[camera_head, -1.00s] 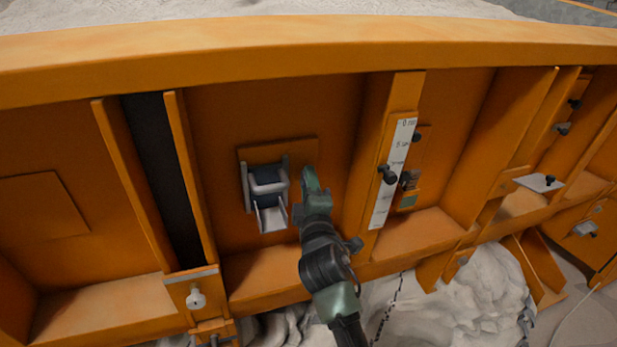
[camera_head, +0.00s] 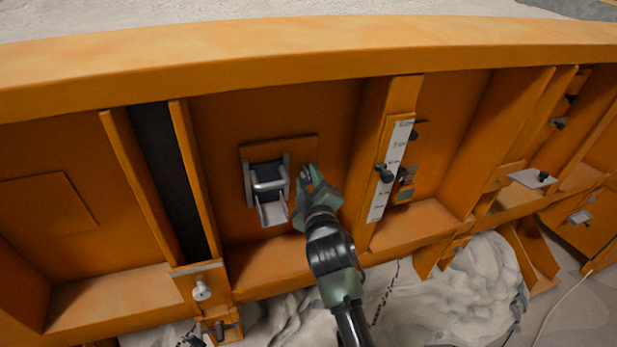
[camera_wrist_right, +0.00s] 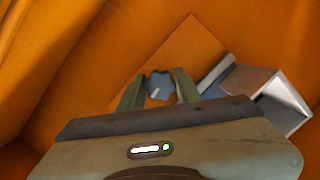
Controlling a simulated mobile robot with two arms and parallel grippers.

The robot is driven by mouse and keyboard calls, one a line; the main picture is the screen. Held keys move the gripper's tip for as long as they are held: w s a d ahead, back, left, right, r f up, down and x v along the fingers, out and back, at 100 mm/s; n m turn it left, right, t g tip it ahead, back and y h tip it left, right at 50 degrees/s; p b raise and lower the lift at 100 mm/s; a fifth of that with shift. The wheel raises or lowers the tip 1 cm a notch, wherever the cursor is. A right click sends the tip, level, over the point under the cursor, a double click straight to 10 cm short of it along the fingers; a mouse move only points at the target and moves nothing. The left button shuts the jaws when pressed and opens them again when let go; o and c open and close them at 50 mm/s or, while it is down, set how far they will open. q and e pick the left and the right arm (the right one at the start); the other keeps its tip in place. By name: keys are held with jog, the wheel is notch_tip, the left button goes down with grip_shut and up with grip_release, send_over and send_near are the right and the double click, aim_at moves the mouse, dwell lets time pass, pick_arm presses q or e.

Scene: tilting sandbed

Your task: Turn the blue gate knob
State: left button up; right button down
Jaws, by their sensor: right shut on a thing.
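The blue gate knob (camera_wrist_right: 159,86) is a small lobed knob on an orange plate (camera_wrist_right: 190,45), seen in the right wrist view. My right gripper (camera_wrist_right: 158,88) has one finger on each side of it and is shut on it. In the head view my right gripper (camera_head: 308,174) is at the plate, just right of the gate (camera_head: 268,190). The gate has pale metal side walls, a bar across and a sloping chute. The fingers mostly hide the knob in the head view. My left gripper is not in view.
A vertical rib with a white scale (camera_head: 391,170) and a dark knob (camera_head: 384,173) stands to the right of my right gripper. The sandbed's thick orange rim (camera_head: 300,62) runs above. An orange ledge (camera_head: 262,262) lies below, with pale sand piled under it.

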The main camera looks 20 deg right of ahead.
jog(key=shift+f, duration=0.2)
jog(key=c, duration=1)
grip_release()
jog(key=shift+c, duration=0.2)
jog(key=shift+o, duration=0.2)
jog(key=shift+r, duration=0.1)
jog(key=s+a+b, duration=0.1)
jog(key=s+b, duration=0.1)
jog(key=s, duration=0.5)
jog(key=shift+s, duration=0.4)
jog(key=shift+f, duration=0.2)
